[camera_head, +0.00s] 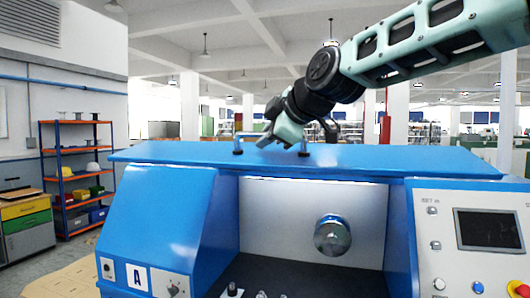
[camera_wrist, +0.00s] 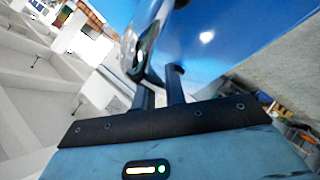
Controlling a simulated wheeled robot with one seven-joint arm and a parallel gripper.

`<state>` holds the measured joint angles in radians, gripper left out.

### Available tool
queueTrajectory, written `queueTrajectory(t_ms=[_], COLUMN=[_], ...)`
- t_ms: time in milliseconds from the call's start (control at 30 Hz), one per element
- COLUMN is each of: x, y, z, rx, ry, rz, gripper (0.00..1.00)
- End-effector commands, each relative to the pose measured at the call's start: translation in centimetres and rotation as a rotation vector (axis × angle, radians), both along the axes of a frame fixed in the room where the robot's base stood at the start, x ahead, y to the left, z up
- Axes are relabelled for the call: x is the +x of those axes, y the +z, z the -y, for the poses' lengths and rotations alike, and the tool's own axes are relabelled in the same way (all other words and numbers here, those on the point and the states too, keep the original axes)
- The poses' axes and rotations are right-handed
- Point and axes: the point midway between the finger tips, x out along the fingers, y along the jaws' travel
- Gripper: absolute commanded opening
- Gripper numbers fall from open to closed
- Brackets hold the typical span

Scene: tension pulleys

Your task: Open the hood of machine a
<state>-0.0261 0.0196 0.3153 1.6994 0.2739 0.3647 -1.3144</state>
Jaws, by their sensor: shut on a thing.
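Machine a (camera_head: 165,225) is a blue machine with a label "A" at its lower left. Its blue hood (camera_head: 390,160) shows as a wide, nearly flat panel across the top, with the space below its front edge exposed. A metal handle (camera_head: 238,130) stands on the hood. My gripper (camera_head: 283,143) reaches down from the upper right and is shut on the handle. In the wrist view, my gripper's dark fingers (camera_wrist: 161,88) are at the shiny handle (camera_wrist: 147,45), above the blue hood (camera_wrist: 215,35). The exact finger contact is partly hidden.
Inside the machine a round metal chuck (camera_head: 332,235) faces the opening. A control panel (camera_head: 475,235) with a screen and buttons is at the right. An orange and blue shelf (camera_head: 75,180) and a drawer cabinet (camera_head: 27,225) stand at the left.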

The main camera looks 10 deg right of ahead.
Motion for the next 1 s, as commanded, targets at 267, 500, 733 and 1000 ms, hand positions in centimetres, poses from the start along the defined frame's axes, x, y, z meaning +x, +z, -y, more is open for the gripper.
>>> queueTrajectory(t_ms=[267,500,733,1000], x=[0.0,-0.1,-0.2,-1.8], y=[0.1,0.2,0.2,0.9], z=[0.2,0.0,-0.1,0.7], rx=[-0.002,-0.002,-0.002,0.000], ry=[0.002,0.005,0.007,0.006], rz=[-0.004,-0.003,-0.004,0.002], gripper=[0.00,0.34,0.34,0.34])
